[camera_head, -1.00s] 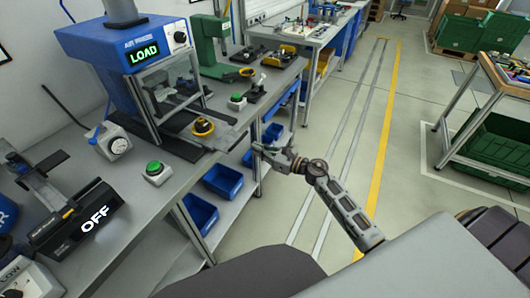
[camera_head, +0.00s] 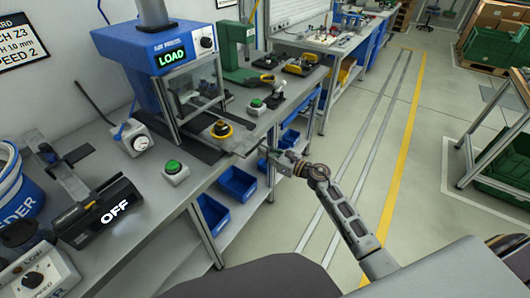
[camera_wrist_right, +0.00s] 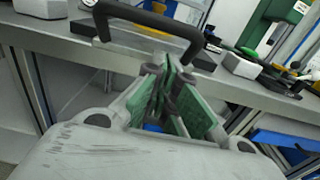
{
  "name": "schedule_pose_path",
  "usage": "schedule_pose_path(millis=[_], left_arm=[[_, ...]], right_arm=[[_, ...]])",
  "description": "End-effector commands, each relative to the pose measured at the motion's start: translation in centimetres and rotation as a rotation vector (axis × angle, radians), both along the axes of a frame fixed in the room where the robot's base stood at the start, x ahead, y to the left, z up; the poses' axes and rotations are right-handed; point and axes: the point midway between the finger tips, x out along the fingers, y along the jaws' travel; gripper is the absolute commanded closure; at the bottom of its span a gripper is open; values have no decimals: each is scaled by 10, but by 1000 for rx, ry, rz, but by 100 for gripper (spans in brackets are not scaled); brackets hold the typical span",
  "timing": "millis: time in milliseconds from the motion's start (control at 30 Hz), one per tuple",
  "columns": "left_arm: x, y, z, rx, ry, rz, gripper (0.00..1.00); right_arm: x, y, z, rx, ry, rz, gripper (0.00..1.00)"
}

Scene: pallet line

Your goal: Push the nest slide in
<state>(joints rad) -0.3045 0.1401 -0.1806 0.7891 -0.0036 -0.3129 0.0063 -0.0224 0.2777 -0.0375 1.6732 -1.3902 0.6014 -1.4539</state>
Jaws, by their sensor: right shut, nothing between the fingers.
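The nest slide (camera_head: 240,143) is a grey plate sticking out from the front of the blue air press (camera_head: 165,50), whose display reads LOAD. A round yellow and dark nest (camera_head: 221,131) sits on it. In the right wrist view the slide's black bar handle (camera_wrist_right: 150,18) arches across the top, beyond the fingertips. My right gripper (camera_head: 268,151) is just off the slide's outer end, by the bench edge. In the wrist view its green-padded fingers (camera_wrist_right: 168,75) are shut and empty, close to the handle; whether they touch it I cannot tell. My left gripper is out of view.
Blue bins (camera_head: 237,182) sit below the bench.

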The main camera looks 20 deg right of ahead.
Motion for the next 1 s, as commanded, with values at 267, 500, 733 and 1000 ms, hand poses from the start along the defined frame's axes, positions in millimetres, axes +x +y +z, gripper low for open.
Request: schedule_pose_path(millis=[267,500,733,1000], left_arm=[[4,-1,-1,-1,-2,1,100],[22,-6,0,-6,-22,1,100],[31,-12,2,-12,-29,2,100],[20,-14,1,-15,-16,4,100]], right_arm=[[7,6,0,1,0,1,100],[26,20,-1,1,-2,1,100],[38,29,0,0,0,0,100],[39,31,0,0,0,0,100]])
